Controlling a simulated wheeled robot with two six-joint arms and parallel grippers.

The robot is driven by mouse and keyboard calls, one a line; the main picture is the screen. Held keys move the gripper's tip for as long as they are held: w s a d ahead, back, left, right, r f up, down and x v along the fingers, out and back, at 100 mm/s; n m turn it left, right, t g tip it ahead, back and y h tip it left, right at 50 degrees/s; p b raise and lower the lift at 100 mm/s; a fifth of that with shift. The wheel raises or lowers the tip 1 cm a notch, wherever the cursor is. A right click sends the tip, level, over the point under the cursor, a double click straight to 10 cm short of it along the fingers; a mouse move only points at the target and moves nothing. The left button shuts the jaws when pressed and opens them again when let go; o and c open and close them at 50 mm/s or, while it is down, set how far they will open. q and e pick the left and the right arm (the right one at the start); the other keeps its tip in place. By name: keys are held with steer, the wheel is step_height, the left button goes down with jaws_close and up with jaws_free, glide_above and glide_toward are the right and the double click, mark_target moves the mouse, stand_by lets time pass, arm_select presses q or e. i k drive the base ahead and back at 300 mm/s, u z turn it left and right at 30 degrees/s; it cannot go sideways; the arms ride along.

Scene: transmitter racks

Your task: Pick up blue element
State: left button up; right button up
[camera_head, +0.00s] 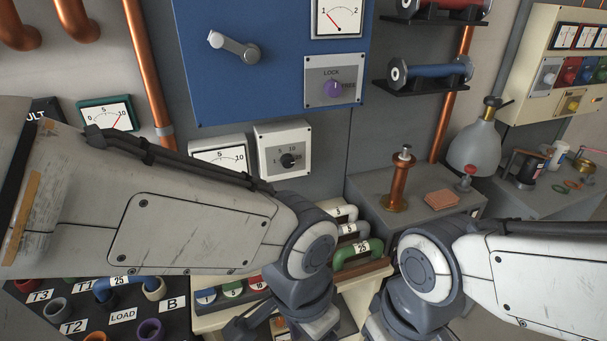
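A blue cylinder (430,73) with metal end caps lies level on a dark shelf bracket at the upper right, below a red one. A blue curved handle-like piece (118,284) labelled 25 sits on the dark socket panel at the lower left. I cannot tell which of the two is the blue element. My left arm crosses the picture from the left. Only part of my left gripper (250,322) shows at the bottom edge, and its fingers are not clear. My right arm comes in from the right, and its gripper is below the picture. Neither gripper is near the blue cylinder.
A red cylinder (450,10) lies on the upper bracket. A grey bench (365,187) below holds a copper spool (399,182). A green 25 piece (357,254) and white ones sit in a rack between my arms. A blue lever panel (270,90) is at centre.

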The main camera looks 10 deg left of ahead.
mark_target(206, 297)
steer(key=u, duration=0.05)
steer(key=k, duration=0.5)
steer(key=u, duration=0.25)
steer(key=i, duration=0.7)
steer(key=u, duration=0.75)
